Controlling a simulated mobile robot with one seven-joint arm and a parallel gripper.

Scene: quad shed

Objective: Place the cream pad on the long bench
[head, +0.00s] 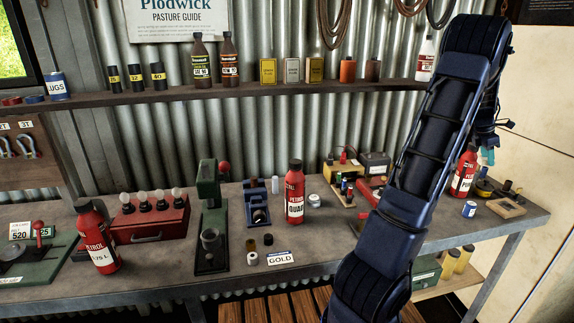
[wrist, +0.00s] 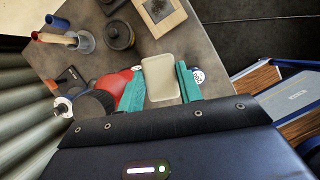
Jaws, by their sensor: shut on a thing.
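The cream pad (wrist: 162,70) is a pale rounded block in the wrist view, held between the teal fingers of my gripper (wrist: 160,88). My gripper is shut on its sides. In the head view my gripper (head: 487,154) is at the right, mostly behind my arm, and I cannot make out the pad there. The long bench (head: 335,240) has a grey top and runs along the corrugated wall. In the wrist view the bench top (wrist: 78,20) lies beyond the pad. The gap between pad and bench is hard to judge.
A red petrol bottle (head: 465,172), a small blue-and-white can (head: 470,209) and a wooden block (head: 506,205) stand at the bench's right end. A dark round pot (wrist: 119,36) is near the pad in the wrist view. A shelf (head: 200,94) with bottles runs above.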

